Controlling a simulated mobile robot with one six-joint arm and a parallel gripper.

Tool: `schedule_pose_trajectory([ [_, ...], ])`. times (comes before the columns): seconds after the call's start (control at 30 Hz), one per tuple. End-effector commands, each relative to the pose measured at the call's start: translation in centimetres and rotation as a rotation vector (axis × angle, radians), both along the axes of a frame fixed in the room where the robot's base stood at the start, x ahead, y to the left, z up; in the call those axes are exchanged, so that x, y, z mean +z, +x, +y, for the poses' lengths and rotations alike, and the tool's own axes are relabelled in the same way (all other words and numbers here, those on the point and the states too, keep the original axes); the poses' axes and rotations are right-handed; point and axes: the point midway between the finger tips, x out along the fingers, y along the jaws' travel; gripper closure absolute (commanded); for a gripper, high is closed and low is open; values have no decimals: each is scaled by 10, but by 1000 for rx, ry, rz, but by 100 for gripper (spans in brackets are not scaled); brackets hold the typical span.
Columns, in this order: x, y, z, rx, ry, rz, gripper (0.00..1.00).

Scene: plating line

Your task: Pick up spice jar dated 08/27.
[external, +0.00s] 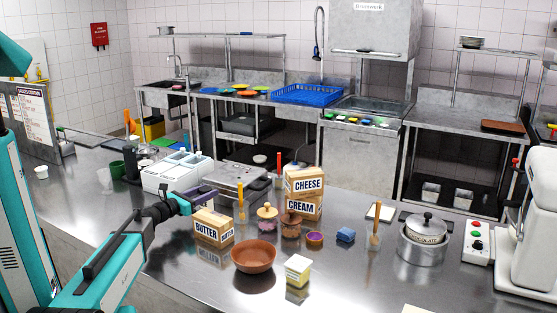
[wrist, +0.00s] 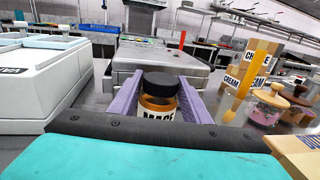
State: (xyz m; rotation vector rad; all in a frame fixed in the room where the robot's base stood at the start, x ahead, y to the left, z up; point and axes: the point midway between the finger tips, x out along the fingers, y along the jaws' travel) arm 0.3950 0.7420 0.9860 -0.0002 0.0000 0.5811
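A spice jar (wrist: 160,92) with a black lid and an orange-brown body stands upright between the purple fingers of my gripper in the wrist view. Its label is partly cut off at the bottom by my wrist, and no date can be read. My gripper (wrist: 159,85) has its fingers on both sides of the jar; whether they press on it cannot be told. In the external view my gripper (external: 199,193) is low over the steel counter, left of the butter box, and the jar cannot be made out there.
The butter box (external: 213,227) is close on the right. White containers (external: 177,171) and a steel unit (external: 223,175) stand left and behind. Cheese and cream boxes (external: 304,181), a terracotta bowl (external: 254,257) and a pot (external: 424,238) are further right. The front counter has free room.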

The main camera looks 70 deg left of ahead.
Motion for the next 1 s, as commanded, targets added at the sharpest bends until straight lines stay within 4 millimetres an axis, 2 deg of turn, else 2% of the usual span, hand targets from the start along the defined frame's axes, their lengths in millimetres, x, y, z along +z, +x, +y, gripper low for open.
schedule_pose_trajectory([
  [0.03,0,0,0,0,0,0,66],
  [0.2,1,0,0,0,1,-1,91],
  [0.67,8,0,0,0,2,-1,91],
  [1.0,42,0,0,0,3,-1,91],
])
